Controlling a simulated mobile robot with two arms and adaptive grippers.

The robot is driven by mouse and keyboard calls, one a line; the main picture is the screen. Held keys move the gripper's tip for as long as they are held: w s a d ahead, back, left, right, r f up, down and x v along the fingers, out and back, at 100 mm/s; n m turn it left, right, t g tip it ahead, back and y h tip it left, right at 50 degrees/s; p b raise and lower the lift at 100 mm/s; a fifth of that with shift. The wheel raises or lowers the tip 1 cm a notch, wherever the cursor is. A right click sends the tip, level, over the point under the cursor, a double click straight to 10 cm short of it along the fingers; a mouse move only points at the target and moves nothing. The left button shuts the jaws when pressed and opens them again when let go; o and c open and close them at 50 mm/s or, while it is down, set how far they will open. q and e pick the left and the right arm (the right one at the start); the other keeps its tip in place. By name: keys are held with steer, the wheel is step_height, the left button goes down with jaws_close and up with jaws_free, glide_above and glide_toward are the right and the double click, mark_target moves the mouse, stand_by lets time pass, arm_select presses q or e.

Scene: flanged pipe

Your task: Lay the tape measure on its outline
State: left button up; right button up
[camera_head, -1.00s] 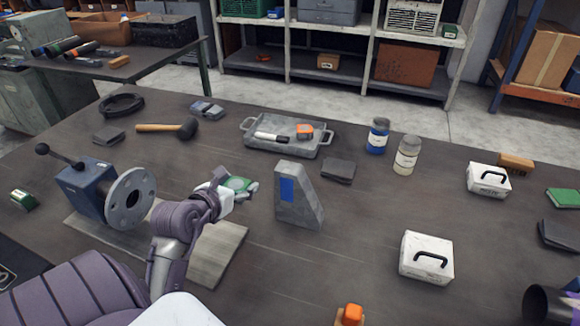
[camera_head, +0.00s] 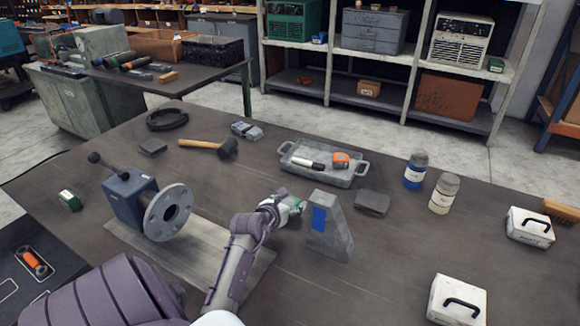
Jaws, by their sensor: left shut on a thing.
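An orange and black item (camera_head: 340,159) that looks like the tape measure lies in the grey metal tray (camera_head: 335,180) at the back of the bench. A dark board (camera_head: 48,252) with white outlines lies at the lower left; an orange-ended tool (camera_head: 34,262) rests on it. I cannot tell which outline is the tape measure's. My left gripper (camera_head: 290,206) is shut on a small green item (camera_head: 297,204), just left of the grey angled block (camera_head: 335,232). The fingers partly hide this item. My right gripper is not in view.
A blue flanged pipe fixture (camera_head: 130,200) stands on a plate left of my left arm.

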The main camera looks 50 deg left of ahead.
arm_select(q)
steer(key=shift+f, duration=0.9)
steer(key=shift+f, duration=0.15)
steer(key=o, duration=1.4)
steer(key=shift+c, duration=0.2)
